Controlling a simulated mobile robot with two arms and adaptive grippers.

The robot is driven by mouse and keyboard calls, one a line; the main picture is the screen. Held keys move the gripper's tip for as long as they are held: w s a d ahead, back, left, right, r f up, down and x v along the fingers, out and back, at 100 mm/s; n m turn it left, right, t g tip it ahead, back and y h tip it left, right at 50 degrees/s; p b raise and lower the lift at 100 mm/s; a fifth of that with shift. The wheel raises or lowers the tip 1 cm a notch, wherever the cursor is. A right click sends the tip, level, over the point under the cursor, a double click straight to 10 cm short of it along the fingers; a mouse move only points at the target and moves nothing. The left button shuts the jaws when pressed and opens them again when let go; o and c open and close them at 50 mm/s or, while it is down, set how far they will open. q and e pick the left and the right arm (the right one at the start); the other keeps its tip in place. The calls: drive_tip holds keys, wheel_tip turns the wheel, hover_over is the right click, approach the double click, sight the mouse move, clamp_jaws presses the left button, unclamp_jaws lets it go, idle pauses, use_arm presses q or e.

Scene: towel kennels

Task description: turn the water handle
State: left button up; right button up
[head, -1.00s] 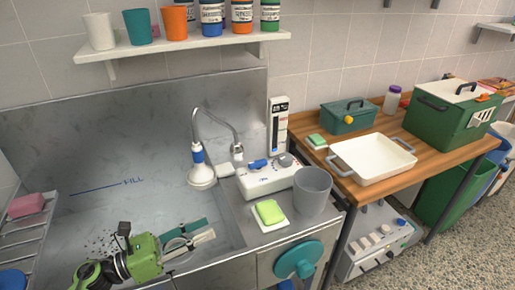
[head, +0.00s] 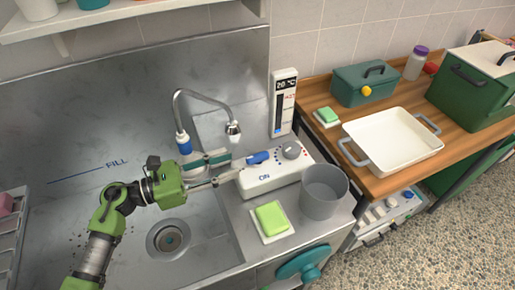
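The blue water handle (head: 258,158) sits on top of a white control box (head: 272,180) marked ON, beside a grey round knob (head: 291,150). My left gripper (head: 235,165) reaches in from the left over the sink. Its fingers look apart with nothing between them, and their tips are just left of the blue handle. I cannot tell whether a fingertip touches the box or handle. My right gripper is not in view.
A curved faucet (head: 205,96) rises behind my gripper. A thermometer display (head: 284,100) stands behind the box. A grey cup (head: 323,192) and a green sponge (head: 271,217) are in front of it. The sink drain (head: 170,238) is clear.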

sight(258, 154)
use_arm(q)
drive_tip(key=p+x, duration=0.2)
drive_tip(key=x, duration=0.6)
drive_tip(key=shift+w+r, duration=0.1)
drive_tip(key=shift+w, duration=0.1)
drive_tip(key=shift+w+d+p, duration=0.15)
drive_tip(key=shift+d+p, duration=0.15)
drive_tip(key=shift+d, duration=0.15)
clamp_jaws()
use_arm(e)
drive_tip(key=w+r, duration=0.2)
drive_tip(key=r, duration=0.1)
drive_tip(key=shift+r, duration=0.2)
